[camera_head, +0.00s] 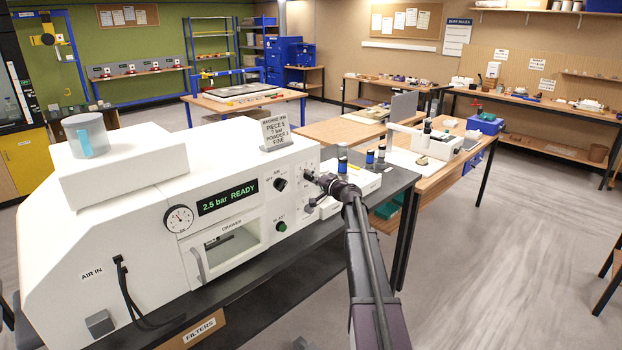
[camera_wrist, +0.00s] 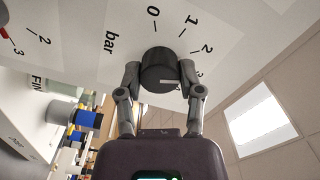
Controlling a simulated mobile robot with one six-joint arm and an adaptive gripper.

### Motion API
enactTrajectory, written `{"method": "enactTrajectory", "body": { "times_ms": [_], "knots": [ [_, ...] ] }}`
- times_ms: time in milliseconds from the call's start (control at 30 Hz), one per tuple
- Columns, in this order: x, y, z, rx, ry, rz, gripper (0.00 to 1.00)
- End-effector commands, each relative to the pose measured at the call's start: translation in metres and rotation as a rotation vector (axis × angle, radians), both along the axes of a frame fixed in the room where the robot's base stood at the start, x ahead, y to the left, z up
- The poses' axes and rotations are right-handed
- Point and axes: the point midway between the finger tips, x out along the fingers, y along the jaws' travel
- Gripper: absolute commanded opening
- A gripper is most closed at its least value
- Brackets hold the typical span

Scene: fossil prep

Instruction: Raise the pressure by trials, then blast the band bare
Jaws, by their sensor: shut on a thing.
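My gripper (camera_wrist: 160,72) is shut on a black round knob (camera_wrist: 158,66), one finger on each side. The knob sits on a white panel with a scale marked "bar" and numbers from 0 upward; a pale mark shows on its lower edge. In the head view my gripper (camera_head: 326,186) reaches the right end of the white blasting machine (camera_head: 130,235) and hides the knob. The green display (camera_head: 228,197) reads "2.5 bar READY". A round dial gauge (camera_head: 179,219) is beside it. The drawer (camera_head: 232,250) looks shut, with something dark behind its window.
Left of my gripper are a black knob (camera_head: 280,185) and a green button (camera_head: 281,226). A printed card (camera_head: 276,130) stands on the machine. Blue-banded bottles (camera_head: 370,157) stand just beyond the machine's right end. Open floor (camera_head: 500,240) lies to the right.

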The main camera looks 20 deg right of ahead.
Motion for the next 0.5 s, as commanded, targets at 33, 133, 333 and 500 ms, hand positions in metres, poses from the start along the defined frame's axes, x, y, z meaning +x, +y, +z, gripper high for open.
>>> {"method": "enactTrajectory", "body": {
  "times_ms": [33,133,333,500],
  "knots": [
    [0.0012,0.0,0.0004,0.037,0.012,0.0,0.01],
    [0.0013,0.0001,0.0004,0.112,0.039,0.0,0.01],
    [0.0014,0.0001,0.0003,0.241,0.085,0.0,0.01],
    [0.0015,0.0001,0.0003,0.31,0.11,0.0,0.01]
  ]
}}
